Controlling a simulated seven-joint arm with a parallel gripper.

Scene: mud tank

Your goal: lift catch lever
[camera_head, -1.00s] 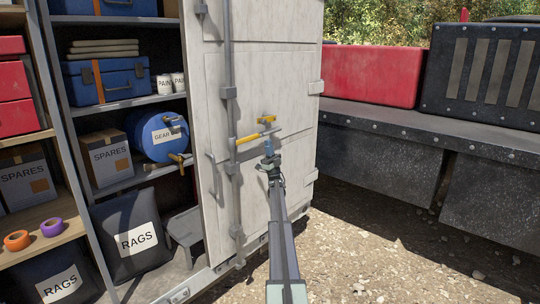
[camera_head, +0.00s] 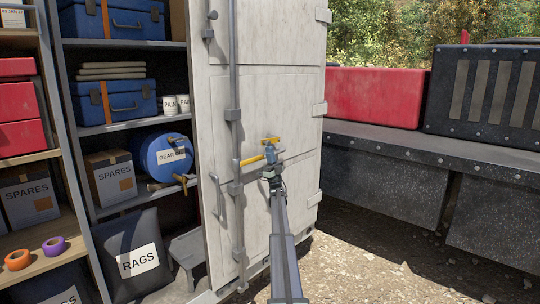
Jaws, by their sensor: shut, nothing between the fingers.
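The lever (camera_head: 251,160) is a yellow-gripped handle lying almost level across the vertical rod on the pale container door. A small yellow catch piece (camera_head: 270,140) sits on the door just above the lever's right part. My gripper (camera_head: 270,150) is shut and empty. Its blue-grey tip overlaps the lever's right part, just below the yellow catch piece. I cannot tell whether it touches the lever. The tip and wrist hide part of the lever there.
The door (camera_head: 275,100) has a grey vertical locking rod (camera_head: 234,130) and a pull handle (camera_head: 216,195). Open shelves with a blue drum (camera_head: 160,158) and boxes stand at left. A dark bench (camera_head: 400,145) is at right, with open ground below.

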